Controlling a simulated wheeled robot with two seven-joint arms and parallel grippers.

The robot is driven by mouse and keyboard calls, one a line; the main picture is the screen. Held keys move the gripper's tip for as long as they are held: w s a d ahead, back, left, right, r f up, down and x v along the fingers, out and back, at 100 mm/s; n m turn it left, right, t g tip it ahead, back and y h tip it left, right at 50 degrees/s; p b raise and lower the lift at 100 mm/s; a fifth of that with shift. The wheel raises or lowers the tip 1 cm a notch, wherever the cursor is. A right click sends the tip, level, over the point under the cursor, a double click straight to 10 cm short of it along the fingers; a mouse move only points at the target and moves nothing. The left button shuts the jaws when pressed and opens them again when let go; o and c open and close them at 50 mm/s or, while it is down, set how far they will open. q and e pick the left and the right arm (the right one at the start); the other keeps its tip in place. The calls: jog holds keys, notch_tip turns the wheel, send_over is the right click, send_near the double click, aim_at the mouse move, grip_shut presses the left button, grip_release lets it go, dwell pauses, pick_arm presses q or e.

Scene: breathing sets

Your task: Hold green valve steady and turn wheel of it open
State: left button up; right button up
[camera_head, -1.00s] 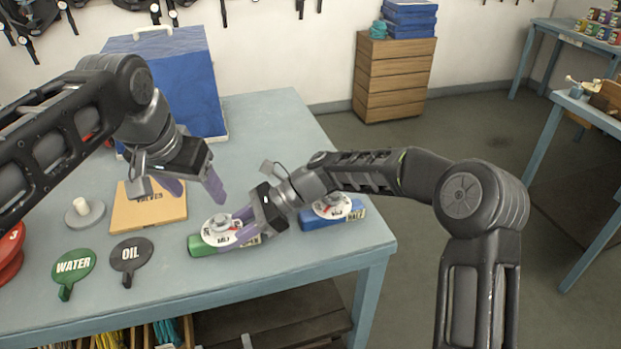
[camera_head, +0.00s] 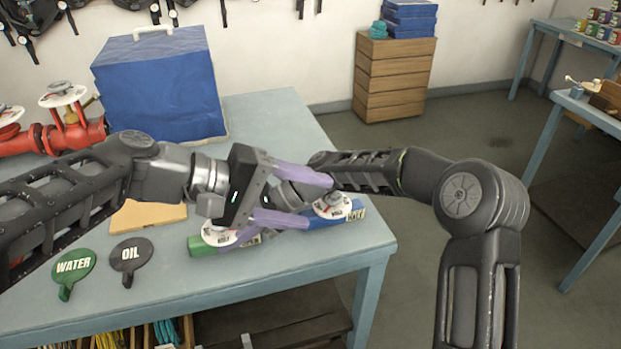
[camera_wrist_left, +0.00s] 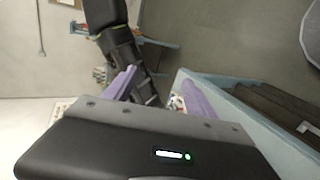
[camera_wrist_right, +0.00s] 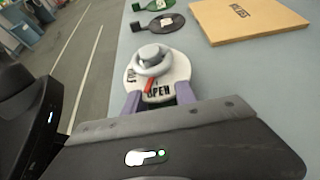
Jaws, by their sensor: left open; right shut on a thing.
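The green valve (camera_head: 204,246) lies near the table's front edge, its white dial and wheel partly hidden behind my left gripper in the head view. In the right wrist view its grey wheel (camera_wrist_right: 151,62) sits on a white dial marked OPEN, with a red pointer. My right gripper (camera_wrist_right: 158,98) is shut on the green valve, one finger at each side. My left gripper (camera_head: 318,200) is open and empty, above and in front of the right gripper in the head view, its purple fingers pointing right. In the left wrist view its fingers (camera_wrist_left: 157,88) are spread apart.
A blue valve (camera_head: 343,215) lies right of the green one. WATER (camera_head: 73,266) and OIL (camera_head: 129,256) tags and a cardboard piece (camera_head: 147,214) lie to the left. A blue box (camera_head: 160,88) and red pipework (camera_head: 75,134) stand behind. The table's right edge is close.

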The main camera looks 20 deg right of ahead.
pick_arm(q)
jog(key=shift+w+d+r+n+t+h, duration=0.35)
jog(key=shift+r+n+h, duration=0.35)
jog(key=shift+n, duration=0.25)
jog(key=shift+w+d+r+n+t+h, duration=0.15)
jog(key=shift+d+r+n+t+h, duration=0.1)
jog(key=shift+d+r+n+h, duration=0.5)
jog(key=shift+a+f, duration=0.15)
jog(key=shift+a, duration=0.15)
jog(key=w+a+f+n, duration=0.3)
jog(key=a+f+n, duration=0.1)
jog(key=a+f, duration=0.1)
jog(key=w+a+f+n, duration=0.4)
jog(key=a+f, duration=0.1)
jog(key=a, duration=0.3)
jog(key=w+a+f+n+t+h, duration=0.1)
jog(key=w+a+f+n, duration=0.2)
jog(key=a+f+n, duration=0.2)
jog(key=shift+w+a, duration=0.2)
jog(key=shift+a, duration=0.65)
jog(key=a+n, duration=0.1)
jog(key=a, duration=0.1)
jog(key=a+f+n+t+h, duration=0.1)
jog(key=a, duration=0.1)
jog(key=a+n, duration=0.1)
jog(key=a, duration=0.2)
jog(key=shift+w+f+n+t, duration=0.2)
jog(key=shift+f+n+t, duration=0.1)
jog(key=shift+f, duration=0.05)
